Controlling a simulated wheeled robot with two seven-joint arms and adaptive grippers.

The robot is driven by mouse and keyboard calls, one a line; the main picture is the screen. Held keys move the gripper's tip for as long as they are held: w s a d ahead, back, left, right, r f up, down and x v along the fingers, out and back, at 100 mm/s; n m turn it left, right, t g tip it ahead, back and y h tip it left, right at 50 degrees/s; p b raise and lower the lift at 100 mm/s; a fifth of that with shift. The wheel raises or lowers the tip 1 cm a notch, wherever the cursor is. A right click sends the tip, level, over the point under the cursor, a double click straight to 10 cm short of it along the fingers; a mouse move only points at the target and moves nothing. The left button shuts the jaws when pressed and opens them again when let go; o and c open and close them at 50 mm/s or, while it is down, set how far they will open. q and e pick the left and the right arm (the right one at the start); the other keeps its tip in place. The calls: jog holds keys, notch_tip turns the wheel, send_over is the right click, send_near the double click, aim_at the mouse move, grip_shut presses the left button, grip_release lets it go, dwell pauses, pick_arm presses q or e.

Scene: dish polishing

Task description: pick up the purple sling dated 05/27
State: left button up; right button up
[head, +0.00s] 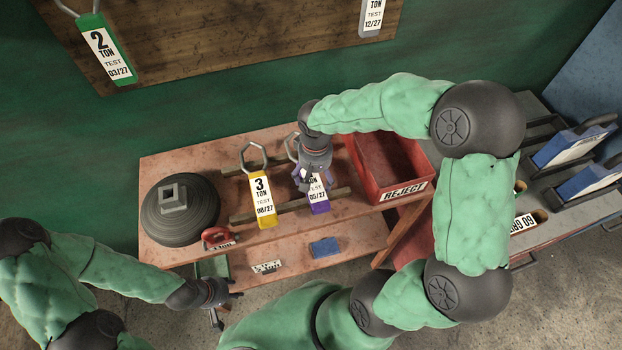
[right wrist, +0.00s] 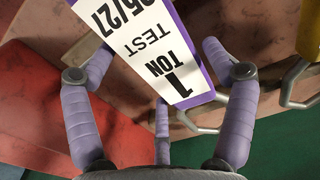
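The purple sling (head: 319,203) lies on the workbench with a white label; its date reads 05/27 in the head view. In the right wrist view its tag (right wrist: 155,52) appears upside down, reading 1 TON TEST, with the date partly cut off. My right gripper (head: 308,184) is above the sling and hides its upper part. In the wrist view the right gripper's purple fingers (right wrist: 158,65) are spread on either side of the tag, with no clear grip on it. My left gripper (head: 226,307) is low at the bench's front left, fingers apart and empty.
A yellow sling (head: 261,200) marked 3 TON lies just left of the purple one. A red REJECT bin (head: 404,191) stands close on the right. A dark round weight (head: 180,222) and red shackle (head: 217,236) are at left. A blue block (head: 324,247) lies in front.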

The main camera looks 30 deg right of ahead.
jog(key=c, duration=1)
